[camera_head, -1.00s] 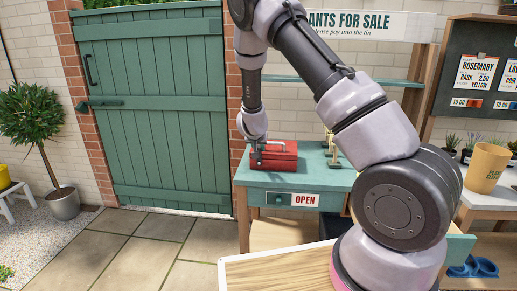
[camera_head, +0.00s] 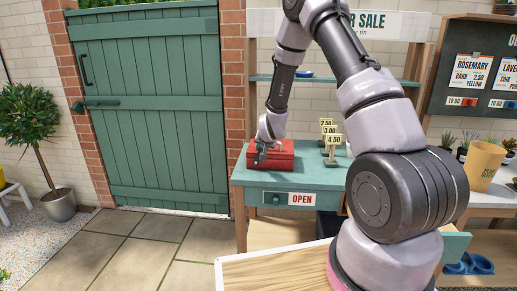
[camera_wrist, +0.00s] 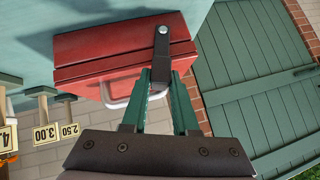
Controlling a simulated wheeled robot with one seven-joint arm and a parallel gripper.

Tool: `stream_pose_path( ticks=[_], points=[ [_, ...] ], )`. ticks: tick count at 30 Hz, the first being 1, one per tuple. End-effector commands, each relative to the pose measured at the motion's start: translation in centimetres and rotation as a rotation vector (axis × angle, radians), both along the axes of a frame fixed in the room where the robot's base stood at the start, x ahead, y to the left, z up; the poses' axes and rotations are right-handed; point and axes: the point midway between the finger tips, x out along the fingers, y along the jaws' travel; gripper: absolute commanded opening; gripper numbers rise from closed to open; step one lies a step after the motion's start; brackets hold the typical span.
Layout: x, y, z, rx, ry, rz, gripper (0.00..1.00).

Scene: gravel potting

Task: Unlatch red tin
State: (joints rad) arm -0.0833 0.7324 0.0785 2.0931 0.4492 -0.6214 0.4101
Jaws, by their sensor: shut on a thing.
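The red tin (camera_head: 279,155) sits on the green-topped stall table in the head view, and it fills the upper part of the wrist view (camera_wrist: 100,50). A dark latch (camera_wrist: 162,42) with a round silver pin lies against the tin. A pale wire handle (camera_wrist: 118,103) loops out from the tin's side. My gripper (camera_wrist: 162,78) has its green fingers shut on the latch's end, one finger on each side. In the head view my gripper (camera_head: 263,152) is at the tin's left front. The fingertips' exact contact is partly hidden.
Price signs (camera_head: 331,134) stand right of the tin and show at the left edge of the wrist view. The table's front has an OPEN sign (camera_head: 289,199). A green gate (camera_head: 155,105) is to the left. A yellow pot (camera_head: 484,166) stands far right.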

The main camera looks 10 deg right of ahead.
Motion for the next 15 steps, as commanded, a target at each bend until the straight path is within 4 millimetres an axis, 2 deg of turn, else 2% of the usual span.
stream_pose_path(
  ticks=[4,15],
  points=[
    [-0.17,-0.83,-0.25,0.074,-0.024,-0.003,0.0],
    [-0.45,-1.44,-0.69,0.185,-0.061,0.0,0.0]
  ],
)
